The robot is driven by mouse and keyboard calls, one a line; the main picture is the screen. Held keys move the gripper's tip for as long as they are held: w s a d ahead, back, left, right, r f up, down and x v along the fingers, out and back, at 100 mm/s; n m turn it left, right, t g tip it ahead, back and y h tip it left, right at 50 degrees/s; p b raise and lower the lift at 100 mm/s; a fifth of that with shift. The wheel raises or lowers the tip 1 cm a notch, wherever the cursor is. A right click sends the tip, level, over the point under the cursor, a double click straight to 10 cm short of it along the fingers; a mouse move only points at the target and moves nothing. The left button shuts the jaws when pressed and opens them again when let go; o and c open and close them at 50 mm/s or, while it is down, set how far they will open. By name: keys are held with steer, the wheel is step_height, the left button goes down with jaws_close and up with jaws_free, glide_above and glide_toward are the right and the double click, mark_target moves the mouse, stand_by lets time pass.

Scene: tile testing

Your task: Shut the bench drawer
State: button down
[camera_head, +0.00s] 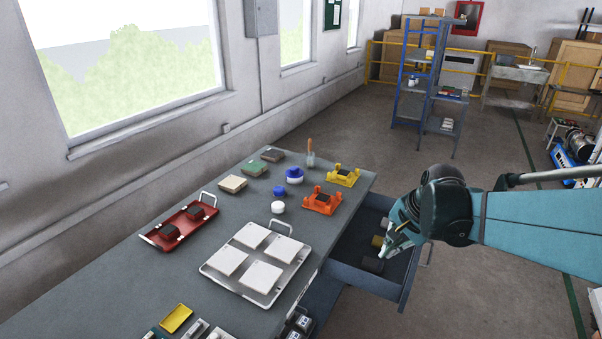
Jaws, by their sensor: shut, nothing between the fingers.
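The bench drawer (350,279) is pulled out from the right side of the grey bench (135,272). Its front panel (410,276) is at the right, with a handle (428,255) on its outer face. My gripper (388,252) is shut and empty, over the drawer's far part. I cannot tell whether its fingertips touch anything. My wrist hides part of the drawer's far side.
On the bench top are a white tray (209,268) with white tiles, a red tray (150,237), an orange holder (321,210) and a yellow holder (343,181). A blue shelf rack (412,85) stands farther back. The floor right of the drawer is clear.

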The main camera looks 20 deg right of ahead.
steer(key=s+d+f+m+y, duration=0.1)
steer(key=d+f+m, duration=0.5)
steer(key=d, duration=0.6)
steer(key=s+d+f+m+y, duration=0.1)
steer(key=s+d+f+m, duration=0.2)
steer(key=d+f+m, duration=0.3)
steer(key=d+f, duration=0.4)
steer(key=d, duration=0.3)
steer(key=shift+m+g+y, duration=0.3)
steer(key=shift+y, duration=0.1)
steer(key=shift+w+a+f, duration=0.1)
steer(key=shift+f, duration=0.1)
steer(key=w+a+f+b, duration=0.3)
steer(key=w+a+f, duration=0.2)
steer(key=f, duration=0.4)
steer(key=shift+w+a+b, duration=0.2)
steer(key=shift+b, duration=0.1)
steer(key=shift+w+a, duration=0.1)
